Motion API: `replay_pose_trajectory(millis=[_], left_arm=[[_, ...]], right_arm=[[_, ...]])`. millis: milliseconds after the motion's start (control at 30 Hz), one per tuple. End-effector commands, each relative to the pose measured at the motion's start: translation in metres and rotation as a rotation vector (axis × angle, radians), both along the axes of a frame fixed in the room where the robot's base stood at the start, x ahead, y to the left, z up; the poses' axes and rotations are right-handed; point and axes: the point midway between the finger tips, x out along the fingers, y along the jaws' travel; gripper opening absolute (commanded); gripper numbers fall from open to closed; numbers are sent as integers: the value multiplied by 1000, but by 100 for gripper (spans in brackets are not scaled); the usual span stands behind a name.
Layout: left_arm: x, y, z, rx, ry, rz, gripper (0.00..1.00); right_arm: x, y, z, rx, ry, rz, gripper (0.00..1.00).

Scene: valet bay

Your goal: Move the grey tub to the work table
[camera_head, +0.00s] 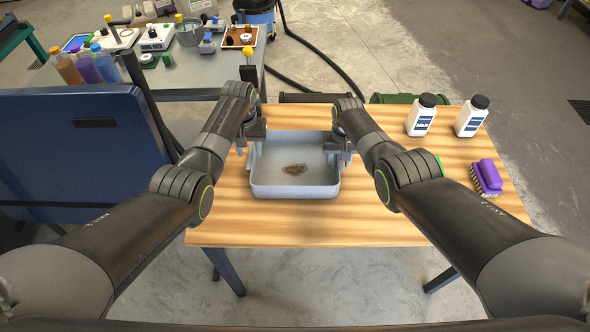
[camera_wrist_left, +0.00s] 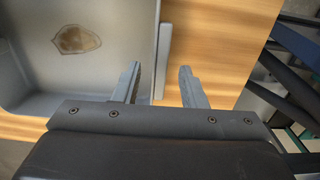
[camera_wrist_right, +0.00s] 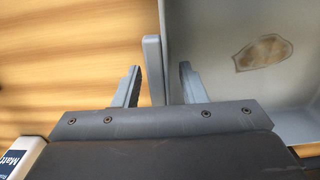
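The grey tub (camera_head: 295,191) sits on the wooden-topped table (camera_head: 320,232), with a brown stain on its inside floor. My left gripper (camera_head: 256,143) is at the tub's left side. In the left wrist view its fingers (camera_wrist_left: 160,84) are apart, with the tub's grey side handle (camera_wrist_left: 163,62) between them. My right gripper (camera_head: 339,150) is at the tub's right side. In the right wrist view its fingers (camera_wrist_right: 160,84) are apart, with the other side handle (camera_wrist_right: 153,68) between them. Neither gripper is visibly closed on its handle.
Two white bottles (camera_head: 421,115) (camera_head: 471,117) and a purple brush (camera_head: 486,177) stand on the right of the wooden table. A grey bench (camera_head: 205,72) at the back left carries bottles, a bucket (camera_head: 188,32) and several devices. A blue panel (camera_head: 75,145) stands at the left.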

Motion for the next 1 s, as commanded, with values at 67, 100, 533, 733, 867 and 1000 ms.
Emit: replay_pose_trajectory(millis=[67,100,533,733,867,1000], left_arm=[[0,0,13,0,-4,1,38],[1,0,21,0,-4,1,38],[0,0,80,0,-1,1,38],[-1,0,83,0,1,1,38],[0,0,83,0,1,1,38],[0,0,83,0,0,1,38]], right_arm=[[0,0,0,0,0,0,38],[0,0,0,0,0,0,38],[0,0,0,0,0,0,38],[1,0,6,1,-2,0,38],[1,1,15,2,-3,1,38],[1,0,28,2,-4,0,38]])
